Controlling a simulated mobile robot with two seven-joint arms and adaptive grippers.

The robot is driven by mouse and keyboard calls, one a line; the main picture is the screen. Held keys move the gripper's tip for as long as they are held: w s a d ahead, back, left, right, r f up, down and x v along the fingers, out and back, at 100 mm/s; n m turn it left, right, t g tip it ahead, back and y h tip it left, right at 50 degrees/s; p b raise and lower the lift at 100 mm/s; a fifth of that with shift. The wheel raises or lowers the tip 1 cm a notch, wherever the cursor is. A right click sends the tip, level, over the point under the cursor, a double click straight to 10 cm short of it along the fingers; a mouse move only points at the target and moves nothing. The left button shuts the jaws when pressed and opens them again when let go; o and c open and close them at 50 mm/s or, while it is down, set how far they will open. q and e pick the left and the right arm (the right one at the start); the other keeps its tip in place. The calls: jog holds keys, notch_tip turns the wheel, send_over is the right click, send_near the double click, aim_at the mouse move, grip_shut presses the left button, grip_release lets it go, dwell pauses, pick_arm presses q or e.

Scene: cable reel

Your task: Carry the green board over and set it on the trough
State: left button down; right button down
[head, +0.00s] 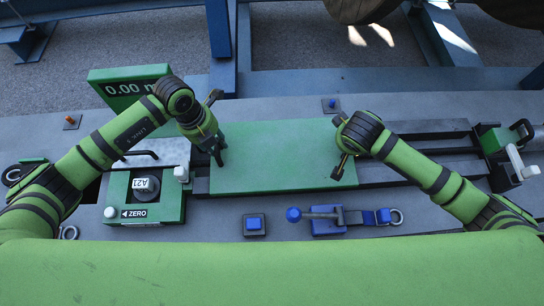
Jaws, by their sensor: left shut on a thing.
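The green board (272,158) is a flat rectangle in the middle of the head view. It lies over the left and middle part of the dark railed trough (425,168), whose rails show to its right. I cannot tell whether the board rests on the trough or hangs just above it. My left gripper (219,158) is shut on the board at its left edge. My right gripper (340,166) is at the board's right edge, its fingers partly hidden by its own wrist, so its grip is unclear.
A green measuring unit (145,212) marked ZERO stands left of the board, with a 0.00 display (128,84) behind. A blue button (254,225) and a blue-handled clamp (330,217) sit in front. A green clamp block (490,139) is at the trough's right end.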

pick_arm(q)
jog(key=c, duration=1)
grip_release()
jog(key=shift+d+r, duration=0.1)
jog(key=shift+d, duration=0.35)
pick_arm(e)
jog(key=c, duration=1.1)
grip_release()
jog(key=shift+a, duration=0.35)
pick_arm(q)
jog(key=shift+o, duration=0.2)
pick_arm(e)
jog(key=shift+d, duration=0.1)
pick_arm(q)
jog(key=shift+a, duration=0.15)
jog(key=shift+a+r, duration=0.15)
jog(key=shift+r, duration=0.15)
pick_arm(e)
jog(key=shift+d, duration=0.2)
jog(key=shift+s+r, duration=0.2)
jog(key=shift+r, duration=0.3)
pick_arm(q)
notch_tip(320, 180, up, 11)
jog(key=a, duration=0.2)
jog(key=shift+s, duration=0.15)
pick_arm(e)
jog(key=v, duration=1.1)
jog(key=shift+f, duration=0.1)
